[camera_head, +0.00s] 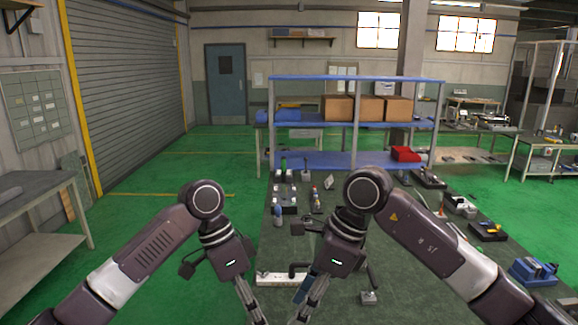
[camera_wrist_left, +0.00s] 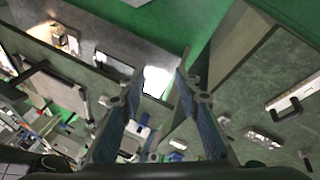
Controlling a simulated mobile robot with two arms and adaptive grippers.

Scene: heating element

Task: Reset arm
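Both of my arms reach in from the lower corners and bend down over the dark green workbench (camera_head: 400,285). My left gripper (camera_head: 250,305) points down over the bench's near part. In the left wrist view its two fingers (camera_wrist_left: 160,72) stand apart with nothing between them. My right gripper (camera_head: 310,303) hangs close to its right, pointing down. Its fingers look narrow and close together, and their tips are unclear. A white piece with a black handle (camera_head: 278,278) lies behind and between the grippers, partly hidden; it also shows in the left wrist view (camera_wrist_left: 288,108).
A blue-framed shelf (camera_head: 310,160) with cardboard boxes (camera_head: 338,108) stands at the bench's far end. Several small tools lie on the bench. A small metal block (camera_head: 369,297) lies right of my right gripper. A blue device (camera_head: 533,271) is at far right. Green floor is clear at left.

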